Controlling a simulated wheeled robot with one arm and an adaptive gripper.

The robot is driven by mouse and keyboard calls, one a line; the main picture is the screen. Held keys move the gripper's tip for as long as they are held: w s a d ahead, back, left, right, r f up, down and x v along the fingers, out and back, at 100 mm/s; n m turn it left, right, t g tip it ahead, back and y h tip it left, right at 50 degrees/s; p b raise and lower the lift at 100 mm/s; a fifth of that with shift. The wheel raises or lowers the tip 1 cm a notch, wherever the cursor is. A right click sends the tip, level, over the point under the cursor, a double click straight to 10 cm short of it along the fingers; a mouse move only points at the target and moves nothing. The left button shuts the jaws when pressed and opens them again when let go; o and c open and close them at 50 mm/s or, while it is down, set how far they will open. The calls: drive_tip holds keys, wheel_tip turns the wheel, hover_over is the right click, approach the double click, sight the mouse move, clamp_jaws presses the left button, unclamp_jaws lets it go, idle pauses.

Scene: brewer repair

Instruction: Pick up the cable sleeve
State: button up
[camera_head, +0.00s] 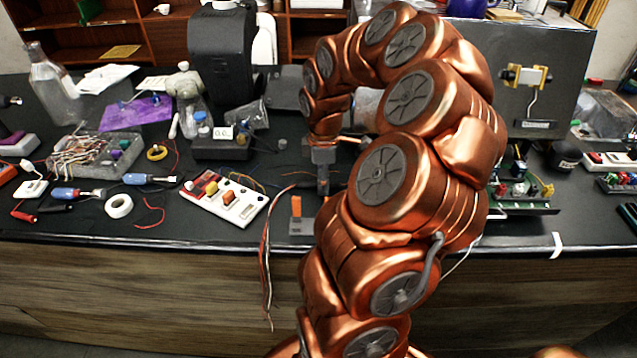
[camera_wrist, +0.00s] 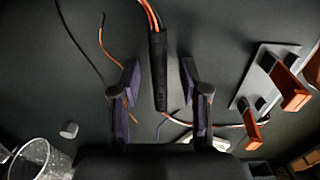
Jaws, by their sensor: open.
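The cable sleeve (camera_wrist: 159,70) is a slim black tube in the wrist view. Orange, red and pale wires come out of its top end, and thin wires show near its lower end. My gripper (camera_wrist: 160,76) is open, with one purple-and-grey finger on each side of the sleeve. A gap shows between each finger and the sleeve; I cannot tell how high the fingers are above it. In the head view my gripper (camera_head: 323,186) points down over the dark bench, and I cannot make out the sleeve there.
Loose wires (camera_head: 266,255) hang over that edge. A white switch panel (camera_head: 225,198) lies further left. A clear container (camera_wrist: 40,160) shows low in the wrist view.

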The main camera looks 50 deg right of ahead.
clamp_jaws()
drive_tip(key=shift+r, duration=0.1)
idle(0.4)
